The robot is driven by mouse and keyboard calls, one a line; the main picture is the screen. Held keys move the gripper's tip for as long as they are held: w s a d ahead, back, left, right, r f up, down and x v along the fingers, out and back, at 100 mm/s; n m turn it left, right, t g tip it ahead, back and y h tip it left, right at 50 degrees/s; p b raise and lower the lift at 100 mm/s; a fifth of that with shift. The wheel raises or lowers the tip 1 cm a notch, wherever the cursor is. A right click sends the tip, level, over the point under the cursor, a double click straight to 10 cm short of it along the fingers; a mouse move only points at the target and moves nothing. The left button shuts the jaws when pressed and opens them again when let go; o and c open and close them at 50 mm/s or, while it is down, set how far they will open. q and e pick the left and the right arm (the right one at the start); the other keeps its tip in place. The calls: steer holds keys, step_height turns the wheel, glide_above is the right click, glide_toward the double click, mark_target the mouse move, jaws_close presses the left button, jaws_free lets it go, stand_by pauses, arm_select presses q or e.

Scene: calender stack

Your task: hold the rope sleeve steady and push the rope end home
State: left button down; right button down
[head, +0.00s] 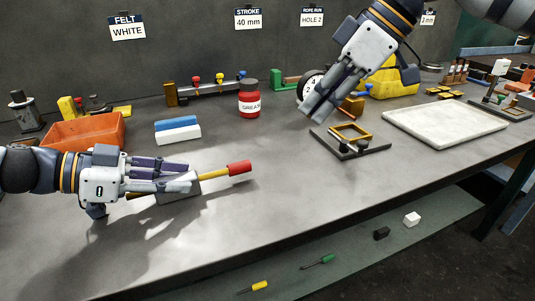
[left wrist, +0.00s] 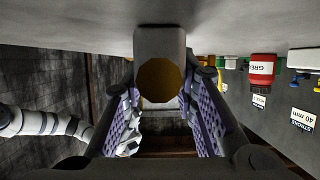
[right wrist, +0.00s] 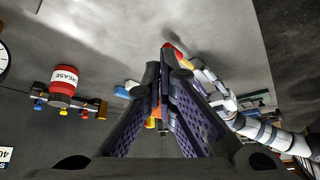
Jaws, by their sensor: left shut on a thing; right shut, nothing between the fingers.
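The rope sleeve (head: 178,192) is a grey block low on the bench at left. My left gripper (head: 192,174) is shut on it, one finger on each side. In the left wrist view the sleeve (left wrist: 160,40) stands between the fingertips (left wrist: 160,98), with a round brownish-yellow end facing the camera. A yellow rope with a red end (head: 240,168) sticks out of the sleeve to the right; how deep it sits is hidden. My right gripper (head: 308,112) is shut and empty, above the bench and apart from the rope. In the right wrist view the red end (right wrist: 172,48) shows beyond its fingertips (right wrist: 163,68).
An orange bin (head: 85,132), blue and white blocks (head: 178,129) and a red grease jar (head: 249,99) stand behind. A small frame fixture (head: 350,142) and a white slab (head: 445,122) lie at right. The bench front is clear.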

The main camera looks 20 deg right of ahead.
glide_toward(232, 171)
steer(key=shift+n, duration=0.4)
steer(key=w+d+f, duration=0.1)
steer(key=f, duration=0.1)
steer(key=d+f, duration=0.1)
steer(key=f, duration=0.1)
steer(key=w+d+f, duration=0.1)
steer(key=f, duration=0.1)
steer(key=shift+w+f, duration=0.1)
steer(key=shift+w, duration=0.2)
steer(key=a, duration=0.6)
